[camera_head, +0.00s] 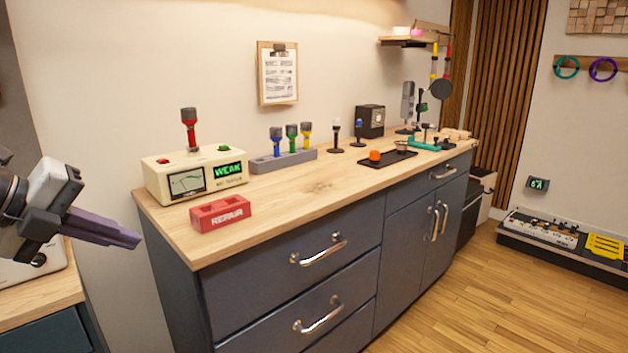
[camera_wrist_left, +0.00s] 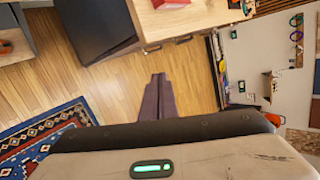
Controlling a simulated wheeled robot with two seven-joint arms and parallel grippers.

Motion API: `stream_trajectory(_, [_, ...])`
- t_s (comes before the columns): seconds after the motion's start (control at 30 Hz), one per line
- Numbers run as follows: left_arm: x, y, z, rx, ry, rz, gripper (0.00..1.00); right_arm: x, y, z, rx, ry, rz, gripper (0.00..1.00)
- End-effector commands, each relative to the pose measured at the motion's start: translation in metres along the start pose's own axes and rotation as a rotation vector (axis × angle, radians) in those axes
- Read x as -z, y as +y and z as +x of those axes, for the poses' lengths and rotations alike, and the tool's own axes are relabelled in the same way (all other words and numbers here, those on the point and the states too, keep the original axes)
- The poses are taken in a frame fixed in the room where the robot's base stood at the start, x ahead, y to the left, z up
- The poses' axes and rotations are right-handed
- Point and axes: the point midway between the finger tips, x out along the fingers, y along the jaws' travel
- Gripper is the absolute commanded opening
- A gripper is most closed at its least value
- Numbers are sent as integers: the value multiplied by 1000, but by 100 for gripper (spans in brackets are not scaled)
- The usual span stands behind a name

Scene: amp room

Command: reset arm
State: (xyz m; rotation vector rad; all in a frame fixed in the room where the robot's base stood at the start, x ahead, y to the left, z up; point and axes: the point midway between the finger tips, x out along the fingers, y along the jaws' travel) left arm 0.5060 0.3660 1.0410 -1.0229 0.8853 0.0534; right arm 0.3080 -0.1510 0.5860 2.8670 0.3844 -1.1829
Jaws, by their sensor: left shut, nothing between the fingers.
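My left gripper (camera_head: 136,240) comes in from the left in the head view, beside the near left end of the wooden-topped counter (camera_head: 320,203). Its dark purple fingers are together with nothing between them. It hangs in the air, apart from the counter and the things on it. In the left wrist view the shut fingers (camera_wrist_left: 158,80) point out over the wooden floor (camera_wrist_left: 110,85). My right gripper shows in neither view.
On the counter stand a cream tester with a "WEAK" display (camera_head: 195,174), a red "REPAIR" box (camera_head: 220,213), a grey rack of coloured tubes (camera_head: 284,160) and a black tray (camera_head: 388,159). A pedalboard (camera_head: 560,235) lies on the floor at right. The floor in front is clear.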

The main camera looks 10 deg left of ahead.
Motion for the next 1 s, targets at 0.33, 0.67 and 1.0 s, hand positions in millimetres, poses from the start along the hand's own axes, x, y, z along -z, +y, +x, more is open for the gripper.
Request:
stream_trajectory(0.33, [69,22,82,452,259,-440,0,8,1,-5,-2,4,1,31])
stream_trajectory(0.67, [128,149,168,641,46,-1302,0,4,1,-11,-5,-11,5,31])
stream_trajectory(1.0, [312,274,224,219,-169,-1960,0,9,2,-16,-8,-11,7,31])
